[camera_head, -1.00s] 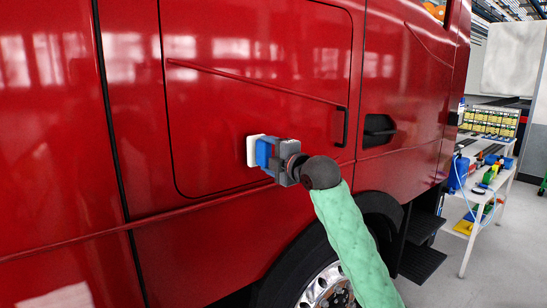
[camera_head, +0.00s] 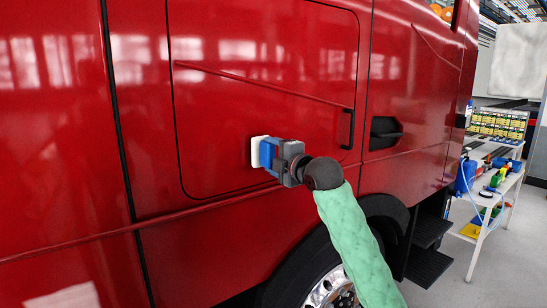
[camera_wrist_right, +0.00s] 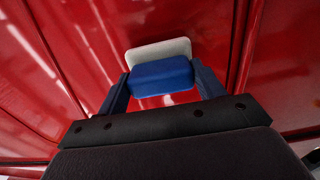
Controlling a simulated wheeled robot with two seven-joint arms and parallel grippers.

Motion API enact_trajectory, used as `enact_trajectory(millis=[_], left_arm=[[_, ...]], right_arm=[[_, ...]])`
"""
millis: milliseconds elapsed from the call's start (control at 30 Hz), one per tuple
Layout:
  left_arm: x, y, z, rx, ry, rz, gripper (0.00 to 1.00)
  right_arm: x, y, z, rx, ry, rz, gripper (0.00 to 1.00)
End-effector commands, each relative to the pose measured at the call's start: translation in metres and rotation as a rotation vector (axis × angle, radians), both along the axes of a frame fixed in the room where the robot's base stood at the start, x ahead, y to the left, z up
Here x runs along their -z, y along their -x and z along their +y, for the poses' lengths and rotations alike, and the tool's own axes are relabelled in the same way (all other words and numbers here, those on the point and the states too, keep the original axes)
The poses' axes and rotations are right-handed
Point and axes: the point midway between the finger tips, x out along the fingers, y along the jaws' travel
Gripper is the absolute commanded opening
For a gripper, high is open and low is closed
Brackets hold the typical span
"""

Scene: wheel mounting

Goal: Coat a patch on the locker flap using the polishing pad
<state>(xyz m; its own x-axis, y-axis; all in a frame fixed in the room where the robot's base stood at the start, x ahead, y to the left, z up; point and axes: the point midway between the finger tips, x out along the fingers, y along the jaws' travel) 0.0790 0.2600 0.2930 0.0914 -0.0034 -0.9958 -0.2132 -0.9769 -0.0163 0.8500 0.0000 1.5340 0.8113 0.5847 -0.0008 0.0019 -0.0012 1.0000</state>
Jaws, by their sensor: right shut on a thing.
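The polishing pad has a blue body (camera_head: 267,154) and a white face (camera_head: 256,151). My right gripper (camera_head: 279,159) is shut on the blue body. The white face is turned toward the red locker flap (camera_head: 230,105) and lies at or very close to its lower part; I cannot tell if it touches. In the right wrist view the blue body (camera_wrist_right: 162,76) sits between the two fingers, with the white face (camera_wrist_right: 160,50) beyond it. No coated patch can be made out on the flap. My left gripper is out of view.
The flap has a dark handle (camera_head: 347,129) at its right edge. A door handle recess (camera_head: 384,132), wheel (camera_head: 330,285) and dark steps (camera_head: 428,248) lie to the right. A shelf rack (camera_head: 490,185) with tools and bottles stands at the far right, beside open floor.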

Motion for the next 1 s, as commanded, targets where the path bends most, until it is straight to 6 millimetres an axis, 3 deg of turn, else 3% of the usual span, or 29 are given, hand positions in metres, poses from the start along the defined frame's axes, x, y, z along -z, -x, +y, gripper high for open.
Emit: enact_trajectory(millis=[1000], left_arm=[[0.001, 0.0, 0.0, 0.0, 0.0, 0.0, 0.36]], right_arm=[[0.0, -0.013, 0.01, 0.0, -0.001, 0.001, 0.5]])
